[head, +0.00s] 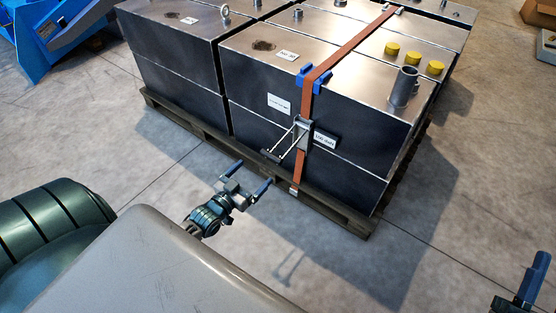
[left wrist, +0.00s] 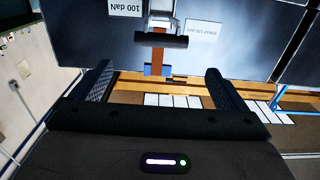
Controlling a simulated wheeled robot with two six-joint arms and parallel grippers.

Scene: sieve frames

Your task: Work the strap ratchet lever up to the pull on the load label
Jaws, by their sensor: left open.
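An orange strap (head: 308,95) runs over the metal load and down its front face. The ratchet (head: 304,131) sits on the strap there. Its lever (head: 285,143) sticks out from the face on thin rods, with a dark crossbar grip (head: 271,155) at its end. The load label (head: 324,140) is beside the ratchet and reads 100 daN in the left wrist view (left wrist: 126,8). My left gripper (head: 249,178) is open and empty, apart from the lever. In the left wrist view the grip (left wrist: 160,41) lies beyond the fingers (left wrist: 158,69). My right gripper (head: 528,287) is partly visible, lower right.
The metal boxes (head: 175,65) stand on a wooden pallet (head: 190,126). Blue corner protectors (head: 319,86) sit under the strap at the top edge. Another white label (head: 278,104) is left of the ratchet. The floor (head: 420,245) between pallet and right gripper is clear.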

